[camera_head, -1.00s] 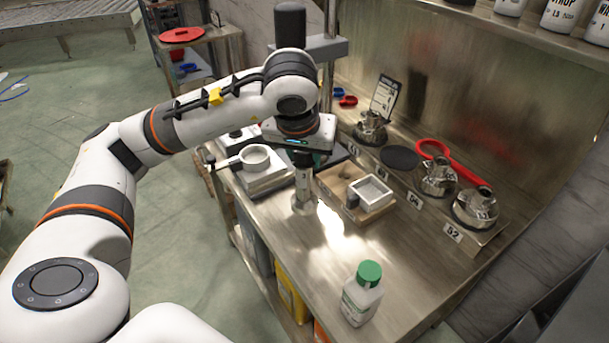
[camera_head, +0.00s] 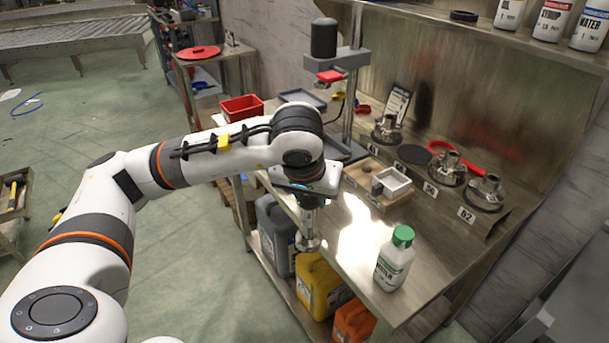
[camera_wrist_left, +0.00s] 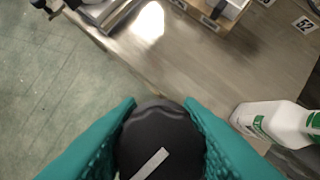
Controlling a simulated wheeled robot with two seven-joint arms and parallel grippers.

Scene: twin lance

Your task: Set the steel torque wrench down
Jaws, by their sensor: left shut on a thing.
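My left gripper (camera_head: 312,192) is shut on a steel tool (camera_head: 308,226), a shiny upright post with a flat disc foot. In the left wrist view, its round black top (camera_wrist_left: 158,135) with a pale stripe sits between the teal fingers (camera_wrist_left: 160,120). I cannot recognise it as a torque wrench from its shape. The foot appears in front of the bench's (camera_head: 345,255) front edge, with containers below it; I see no contact under it. My right gripper is not in view.
A green-capped white bottle (camera_head: 394,262) stands near the bench front. A wooden board with a white square tray (camera_head: 392,182) lies behind. Steel fittings (camera_head: 447,169) stand along the back, with a red ring (camera_head: 436,146) among them. Bare bench lies between board and bottle.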

